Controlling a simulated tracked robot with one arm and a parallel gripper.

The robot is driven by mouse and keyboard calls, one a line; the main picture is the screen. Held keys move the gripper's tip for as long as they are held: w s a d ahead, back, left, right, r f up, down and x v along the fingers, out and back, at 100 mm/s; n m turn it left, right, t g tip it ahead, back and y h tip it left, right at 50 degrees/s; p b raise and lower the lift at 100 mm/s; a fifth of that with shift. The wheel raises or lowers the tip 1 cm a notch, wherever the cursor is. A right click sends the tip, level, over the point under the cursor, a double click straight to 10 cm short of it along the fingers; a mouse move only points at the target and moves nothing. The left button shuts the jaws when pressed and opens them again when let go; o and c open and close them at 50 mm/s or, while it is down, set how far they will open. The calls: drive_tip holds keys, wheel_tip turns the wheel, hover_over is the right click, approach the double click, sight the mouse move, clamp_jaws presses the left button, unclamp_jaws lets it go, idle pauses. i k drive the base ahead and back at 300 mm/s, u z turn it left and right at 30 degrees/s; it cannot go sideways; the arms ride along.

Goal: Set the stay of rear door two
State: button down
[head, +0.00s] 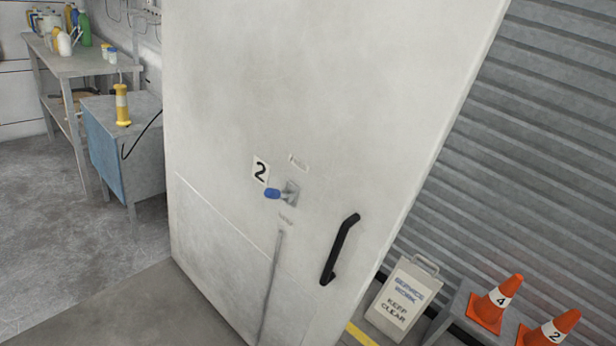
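Rear door two (225,110) is a large pale grey panel that fills the middle of the head view, tilted in the picture. A label with the number 2 (261,170) is on it. Right of the label is a small metal bracket with a blue-knobbed lever (273,193), the knob pointing left. Small tags sit above and below the lever; their text is too small to read. A thin grey rod (272,285) runs down the door below it. A black pull handle (340,248) is to the right. Which part is the stay, I cannot tell. My gripper is not in view.
A sign reading "keep clear" (401,298) stands right of the door. Orange cones numbered 4 (497,301) and 2 (551,331) are near a low grey stand. A workbench with bottles (95,62) and a blue-sided cabinet (108,150) are at left. Open floor lies left of the door.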

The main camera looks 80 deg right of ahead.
sight(270, 194)
drive_tip(key=z, duration=0.25)
drive_tip(key=i, duration=0.7)
drive_tip(key=z, duration=0.4)
drive_tip(key=k, duration=0.85)
drive_tip(key=z, duration=0.2)
drive_tip(key=i, duration=0.85)
drive_tip(key=u, duration=0.05)
